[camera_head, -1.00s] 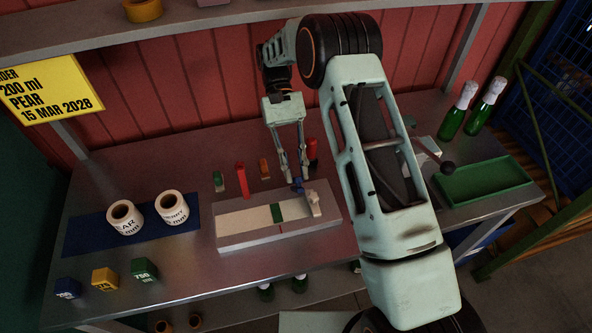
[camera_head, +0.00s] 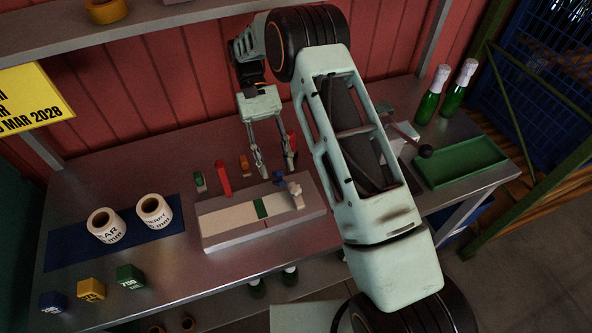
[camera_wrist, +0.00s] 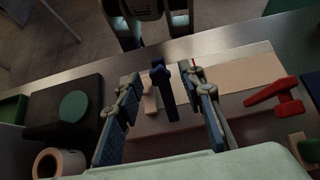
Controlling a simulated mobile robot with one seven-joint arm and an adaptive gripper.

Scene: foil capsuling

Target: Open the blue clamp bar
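The blue clamp bar (camera_head: 279,178) is at the right end of the pale fixture block (camera_head: 215,234), beside a beige upright piece (camera_head: 296,194). In the wrist view the blue clamp bar (camera_wrist: 166,95) is a dark blue bar with a knobbed end, seen in the gap between my fingers. My gripper (camera_head: 278,173) is open over that end of the block, with one finger to each side of the bar. In the wrist view a gap shows between the bar and each finger. I cannot tell how high the fingertips are relative to the bar.
A red tool (camera_head: 222,180), a green-topped piece (camera_head: 199,182) and an orange one (camera_head: 244,166) stand behind the block. Label rolls (camera_head: 106,226) are at left, coloured cubes (camera_head: 130,276) in front. A black-knobbed lever (camera_head: 425,151) and green tray (camera_head: 460,164) are at right.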

